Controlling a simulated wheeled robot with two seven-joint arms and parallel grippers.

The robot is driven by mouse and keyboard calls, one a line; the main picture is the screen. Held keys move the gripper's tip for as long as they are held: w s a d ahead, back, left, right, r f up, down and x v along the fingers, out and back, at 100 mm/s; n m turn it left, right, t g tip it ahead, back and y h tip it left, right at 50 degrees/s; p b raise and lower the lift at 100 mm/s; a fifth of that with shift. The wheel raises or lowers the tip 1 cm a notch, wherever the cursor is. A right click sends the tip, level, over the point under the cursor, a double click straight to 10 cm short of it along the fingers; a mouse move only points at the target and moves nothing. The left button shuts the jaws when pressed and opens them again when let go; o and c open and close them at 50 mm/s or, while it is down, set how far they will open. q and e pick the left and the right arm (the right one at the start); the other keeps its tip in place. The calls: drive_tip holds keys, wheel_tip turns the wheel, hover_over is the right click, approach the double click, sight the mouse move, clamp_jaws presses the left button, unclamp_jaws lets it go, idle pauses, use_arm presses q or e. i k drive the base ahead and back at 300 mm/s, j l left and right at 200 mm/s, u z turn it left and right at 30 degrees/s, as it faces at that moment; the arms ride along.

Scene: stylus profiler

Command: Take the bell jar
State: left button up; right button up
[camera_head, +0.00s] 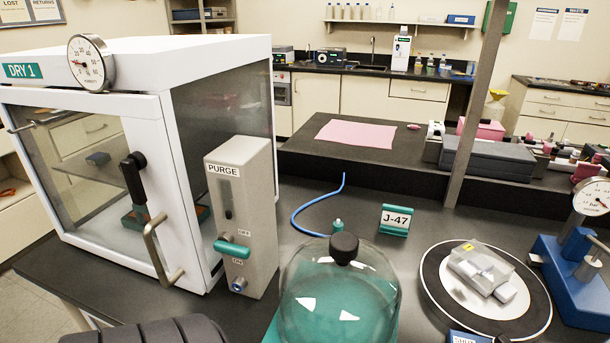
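The bell jar (340,300) is a clear glass dome with a black knob (343,247) on top. It stands upright at the bottom middle of the head view, on a teal surface, and its lower part is cut off by the picture's edge. Neither of my grippers can be made out in this view. A dark ribbed shape at the bottom left edge may be part of my own arm.
Left of the jar stand a grey PURGE box (241,215) and a white DRY 1 cabinet (185,185). Behind the jar are a blue hose (306,210) and a J-47 sign (395,220). A round plate (435,290) holding a clear block and a blue gauge stand (575,265) are right.

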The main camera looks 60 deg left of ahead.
sight(341, 287)
drive_tip(key=i+u, duration=0.15)
drive_tip(key=u, duration=1.7)
drive_tip(key=j, duration=0.35)
